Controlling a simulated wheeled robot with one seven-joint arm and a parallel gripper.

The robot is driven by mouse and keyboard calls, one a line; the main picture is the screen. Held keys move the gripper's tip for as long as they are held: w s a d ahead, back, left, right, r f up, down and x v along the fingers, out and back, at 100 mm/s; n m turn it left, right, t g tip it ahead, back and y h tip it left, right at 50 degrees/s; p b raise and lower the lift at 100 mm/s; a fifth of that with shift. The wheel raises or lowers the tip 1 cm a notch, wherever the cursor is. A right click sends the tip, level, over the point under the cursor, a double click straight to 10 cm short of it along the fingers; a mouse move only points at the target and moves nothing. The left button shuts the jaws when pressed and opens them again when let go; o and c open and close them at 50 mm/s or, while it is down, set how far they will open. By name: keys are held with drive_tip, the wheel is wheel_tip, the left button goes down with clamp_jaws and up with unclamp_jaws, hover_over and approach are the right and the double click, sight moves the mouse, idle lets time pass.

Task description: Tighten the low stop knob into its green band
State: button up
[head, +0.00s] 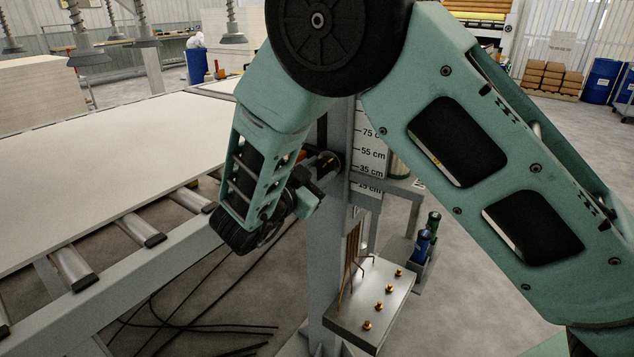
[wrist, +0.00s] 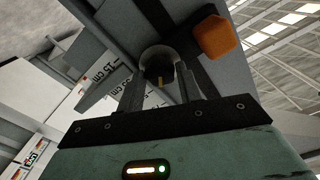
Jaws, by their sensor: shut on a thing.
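The stop knob (head: 328,160) is a dark round knob with a yellow mark, on the grey post beside the height scale (head: 370,145). My gripper (head: 316,172) reaches it from the left in the head view, and my arm covers part of it. In the wrist view my two fingers are shut on the knob (wrist: 158,60), one on each side. Its yellow mark shows between them. I cannot make out a green band in either view.
An orange block (wrist: 215,37) sits close to the knob on a dark bar. A large pale board (head: 110,150) on rollers is at left. A metal box (head: 365,300) with several brass fittings stands below. Dark cables lie on the floor.

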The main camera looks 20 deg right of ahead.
drive_tip(key=shift+m, duration=0.6)
drive_tip(key=o, duration=1)
drive_tip(key=b+v, duration=0.1)
drive_tip(key=v, duration=1.6)
drive_tip(key=shift+s+a, duration=0.15)
drive_tip(key=shift+a, duration=0.05)
